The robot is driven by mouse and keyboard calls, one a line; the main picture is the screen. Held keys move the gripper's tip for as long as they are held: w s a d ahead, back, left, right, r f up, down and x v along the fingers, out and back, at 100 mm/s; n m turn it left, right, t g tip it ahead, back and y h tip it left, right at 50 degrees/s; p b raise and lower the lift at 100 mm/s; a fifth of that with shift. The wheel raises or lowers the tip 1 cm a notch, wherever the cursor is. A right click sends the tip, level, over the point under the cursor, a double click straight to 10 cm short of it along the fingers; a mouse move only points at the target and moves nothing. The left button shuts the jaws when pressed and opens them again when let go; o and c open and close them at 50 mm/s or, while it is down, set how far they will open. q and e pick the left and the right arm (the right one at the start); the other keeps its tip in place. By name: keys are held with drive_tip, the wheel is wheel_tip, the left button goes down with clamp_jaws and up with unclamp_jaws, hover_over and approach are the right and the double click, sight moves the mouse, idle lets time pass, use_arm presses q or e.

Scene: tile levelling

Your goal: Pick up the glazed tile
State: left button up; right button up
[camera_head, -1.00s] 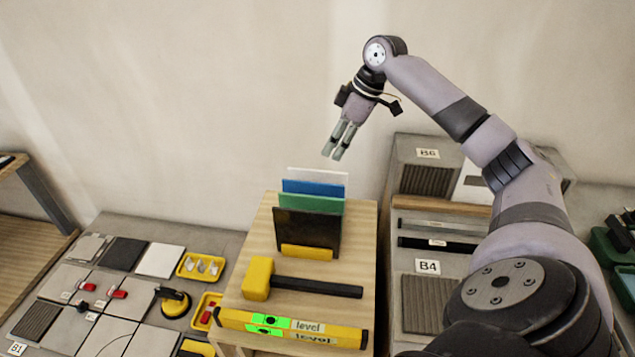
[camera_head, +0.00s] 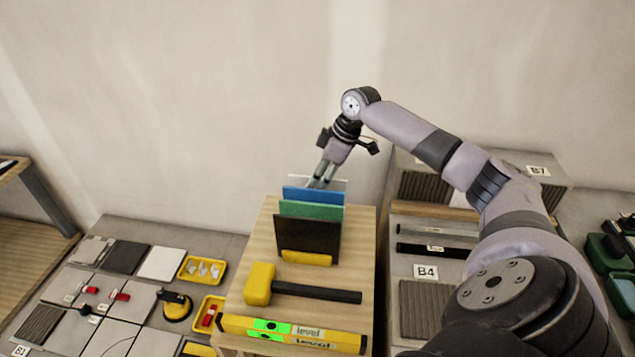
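Several upright tiles stand in a rack on the wooden stand: a pale one (camera_head: 299,182) at the back, then blue (camera_head: 313,196), green (camera_head: 311,210) and a dark one (camera_head: 307,236) in front. I cannot tell by look alone which is the glazed tile. My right gripper (camera_head: 321,182) points down at the top edge of the pale tile, just behind the blue one. Its two fingers show a narrow gap between them. The blue tile hides the lower part of the pale one, and whether the fingers touch it is unclear. My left gripper is not in view.
A yellow-headed mallet (camera_head: 258,284) and a yellow level (camera_head: 293,332) lie in front of the rack on the wooden stand (camera_head: 262,238). Floor tiles, yellow trays (camera_head: 201,270) and a suction cup (camera_head: 175,306) lie to the left. Shelving marked B4 (camera_head: 426,271) stands to the right.

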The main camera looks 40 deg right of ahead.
drive_tip(key=shift+f+p, duration=0.25)
drive_tip(key=shift+p, duration=0.1)
idle(0.5)
clamp_jaws()
idle(0.8)
